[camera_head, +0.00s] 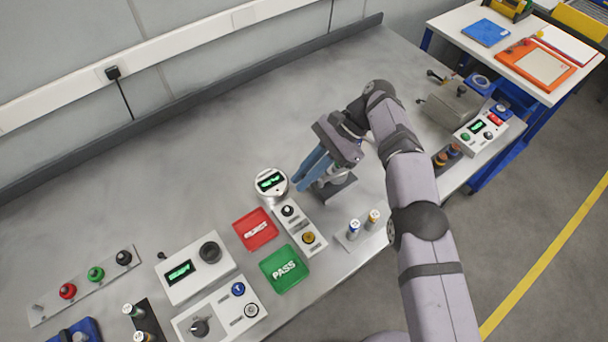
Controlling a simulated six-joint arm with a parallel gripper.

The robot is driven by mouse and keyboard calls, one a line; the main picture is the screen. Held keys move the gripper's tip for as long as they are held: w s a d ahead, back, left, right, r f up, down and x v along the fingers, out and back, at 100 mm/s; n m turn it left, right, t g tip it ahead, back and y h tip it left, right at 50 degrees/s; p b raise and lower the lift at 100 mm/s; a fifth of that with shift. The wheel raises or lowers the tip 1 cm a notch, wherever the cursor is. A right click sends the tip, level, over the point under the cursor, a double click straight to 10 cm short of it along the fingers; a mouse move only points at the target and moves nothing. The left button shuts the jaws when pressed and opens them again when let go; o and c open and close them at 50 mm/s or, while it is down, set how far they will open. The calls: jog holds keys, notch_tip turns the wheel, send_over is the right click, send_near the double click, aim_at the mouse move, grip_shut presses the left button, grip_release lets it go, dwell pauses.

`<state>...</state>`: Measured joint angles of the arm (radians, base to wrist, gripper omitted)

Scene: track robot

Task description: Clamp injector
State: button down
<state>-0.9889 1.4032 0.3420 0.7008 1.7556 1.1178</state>
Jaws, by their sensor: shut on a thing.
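My gripper (305,184), with blue fingers, is low over the middle of the bench, beside a dark fixture with a flat base (338,190). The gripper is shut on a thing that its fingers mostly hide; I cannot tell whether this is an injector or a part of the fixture. The gripper body hides the fixture's upper part. Two small upright injector-like cylinders, one with a blue-grey top (354,229) and one with an orange top (373,219), stand in a light holder near the bench's front edge.
A round gauge (271,183) and a button panel (300,228) stand close left of the fixture. A red tray (256,230) and green PASS tray (284,268) lie nearby. More control boxes (195,268) fill the front left. The back of the bench is clear.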

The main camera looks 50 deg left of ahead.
jog(key=shift+s, duration=0.1)
dwell(0.3)
jog(key=c, duration=1.8)
grip_release()
jog(key=shift+o, duration=0.2)
jog(key=shift+r, duration=0.15)
jog(key=shift+r, duration=0.5)
notch_tip(320, 180, up, 9)
jog(key=p, duration=0.6)
jog(key=shift+f, duration=0.1)
